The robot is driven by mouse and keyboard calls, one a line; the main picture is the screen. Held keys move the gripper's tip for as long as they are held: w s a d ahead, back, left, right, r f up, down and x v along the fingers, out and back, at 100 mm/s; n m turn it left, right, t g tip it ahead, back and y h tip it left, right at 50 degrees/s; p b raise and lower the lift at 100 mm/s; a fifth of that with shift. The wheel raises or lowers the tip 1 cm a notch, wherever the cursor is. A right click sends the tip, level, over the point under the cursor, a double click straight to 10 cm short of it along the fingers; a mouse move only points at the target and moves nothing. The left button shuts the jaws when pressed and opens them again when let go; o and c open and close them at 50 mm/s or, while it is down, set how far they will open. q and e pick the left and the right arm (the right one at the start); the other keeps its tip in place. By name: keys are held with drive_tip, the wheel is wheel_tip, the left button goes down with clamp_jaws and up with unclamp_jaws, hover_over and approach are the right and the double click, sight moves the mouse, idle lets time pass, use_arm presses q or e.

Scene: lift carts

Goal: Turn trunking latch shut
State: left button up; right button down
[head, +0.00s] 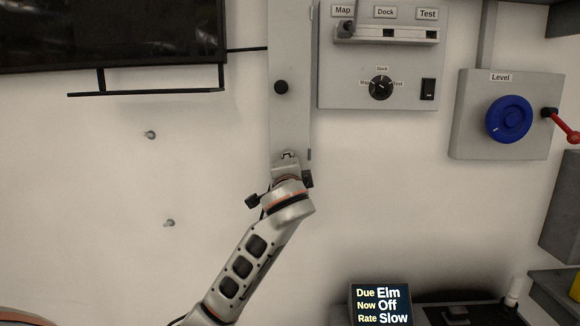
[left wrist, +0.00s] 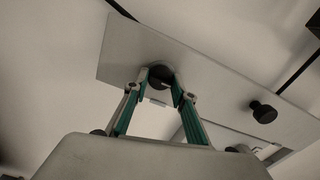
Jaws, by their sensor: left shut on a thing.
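The trunking (head: 290,40) is a tall grey channel on the wall in the head view, and its flat cover crosses the left wrist view (left wrist: 215,85). My left gripper (head: 288,160) is at the lower part of the trunking, with its fingertips hidden behind the hand there. In the left wrist view my left gripper (left wrist: 162,88) has its green-lined fingers shut on a round black latch knob (left wrist: 160,74). The fingers partly cover this knob, so I cannot tell its turn angle. A second black knob (head: 281,87) stands free higher up; it also shows in the left wrist view (left wrist: 263,112). My right gripper is not in view.
A control panel (head: 350,85) with a dial and switch is right of the trunking. Further right is a Level box (head: 470,130) with a blue wheel. A dark screen (head: 110,35) hangs at upper left. A small display (head: 381,305) stands below. The wall left of the trunking is mostly clear.

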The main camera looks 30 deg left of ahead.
use_arm(q)
drive_tip(key=o, duration=1.1)
drive_tip(key=shift+d, duration=0.1)
drive_tip(key=v, duration=1.2)
